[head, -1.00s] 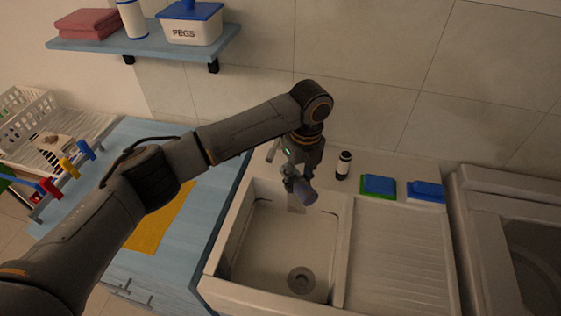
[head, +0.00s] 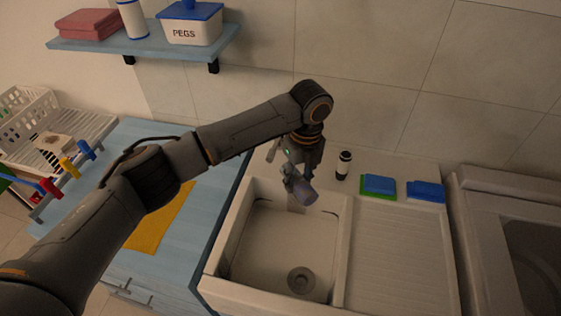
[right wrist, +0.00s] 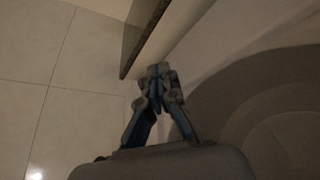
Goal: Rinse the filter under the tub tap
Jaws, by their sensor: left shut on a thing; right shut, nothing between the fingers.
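My left gripper (head: 297,175) is shut on the filter (head: 304,192), a greyish-purple cylinder held tilted over the back of the tub (head: 232,248). The filter is above the tub floor and apart from it. The tap is mostly hidden behind my left gripper and wrist; a pale streak below the filter may be water, but I cannot tell for sure. The drain (head: 301,280) shows at the front of the tub floor. My right gripper (right wrist: 158,72) is shut and empty in the right wrist view, and it is not in the head view.
A dark bottle with a white band (head: 343,165) and blue-topped sponges (head: 379,185) stand on the ledge behind the ribbed drainboard (head: 385,255). A yellow cloth (head: 160,225) lies on the blue counter. A washing machine (head: 515,230) stands at the right.

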